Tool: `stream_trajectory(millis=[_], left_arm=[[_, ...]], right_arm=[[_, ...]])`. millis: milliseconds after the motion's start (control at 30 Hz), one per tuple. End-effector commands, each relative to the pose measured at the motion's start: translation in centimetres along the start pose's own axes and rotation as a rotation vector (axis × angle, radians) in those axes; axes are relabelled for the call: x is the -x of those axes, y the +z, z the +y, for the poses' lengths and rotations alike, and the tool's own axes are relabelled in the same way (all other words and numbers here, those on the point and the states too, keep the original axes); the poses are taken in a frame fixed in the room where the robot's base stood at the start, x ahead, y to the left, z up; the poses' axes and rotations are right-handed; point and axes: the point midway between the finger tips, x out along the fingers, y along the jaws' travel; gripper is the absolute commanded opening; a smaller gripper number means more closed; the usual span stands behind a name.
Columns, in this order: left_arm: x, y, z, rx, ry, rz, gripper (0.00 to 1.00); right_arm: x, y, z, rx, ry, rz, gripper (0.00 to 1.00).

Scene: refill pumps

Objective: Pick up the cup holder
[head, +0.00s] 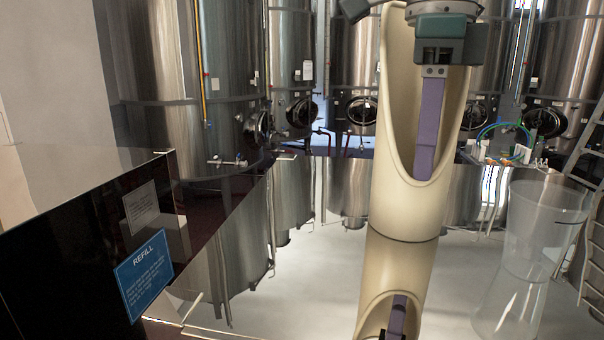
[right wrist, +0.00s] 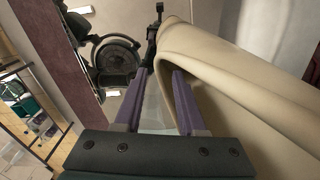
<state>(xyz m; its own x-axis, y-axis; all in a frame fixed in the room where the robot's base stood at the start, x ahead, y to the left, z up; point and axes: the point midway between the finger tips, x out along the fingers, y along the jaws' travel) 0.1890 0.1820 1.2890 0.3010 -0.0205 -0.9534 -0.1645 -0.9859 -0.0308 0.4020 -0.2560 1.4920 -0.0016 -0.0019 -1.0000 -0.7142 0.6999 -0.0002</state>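The cup holder (head: 397,190) is a tall beige tube with a long rounded cut-out, upright on the glossy counter in the head view. Its mirror image shows below it. My right gripper (head: 427,165) points down at the cut-out, with one purple finger showing in front of the beige inner wall. In the right wrist view the two purple fingers (right wrist: 160,73) stand apart with a gap between them. The holder's curved wall (right wrist: 245,80) fills the right side there, close by the right finger. Whether a finger touches it I cannot tell. My left gripper is out of view.
A clear cup (head: 547,215) stands on the reflective counter (head: 300,285) to the right. A blue REFILL sign (head: 144,272) and a dark panel (head: 70,255) are at the left. Steel tanks (head: 235,70) line the back. The counter left of the holder is clear.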

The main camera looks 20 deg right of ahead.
Motion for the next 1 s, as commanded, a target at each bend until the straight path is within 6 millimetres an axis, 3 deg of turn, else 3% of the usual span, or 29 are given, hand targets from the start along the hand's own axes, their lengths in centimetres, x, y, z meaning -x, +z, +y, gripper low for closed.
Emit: stream_trajectory(millis=[267, 400, 567, 767, 1000], left_arm=[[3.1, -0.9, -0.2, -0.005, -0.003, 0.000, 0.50], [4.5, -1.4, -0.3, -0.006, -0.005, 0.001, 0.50], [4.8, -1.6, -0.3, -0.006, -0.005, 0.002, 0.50], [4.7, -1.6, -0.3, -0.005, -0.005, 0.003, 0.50], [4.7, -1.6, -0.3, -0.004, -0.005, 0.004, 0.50]], right_arm=[[-2.0, 0.2, 0.2, 0.000, 0.004, 0.003, 0.40], [-4.2, 0.4, 0.3, 0.001, 0.005, 0.003, 0.40], [-5.7, 0.4, 0.2, 0.001, 0.001, -0.002, 0.40], [-5.9, 0.5, 0.2, 0.001, 0.000, -0.002, 0.40], [-5.8, 0.5, 0.2, 0.001, 0.000, -0.003, 0.12]])
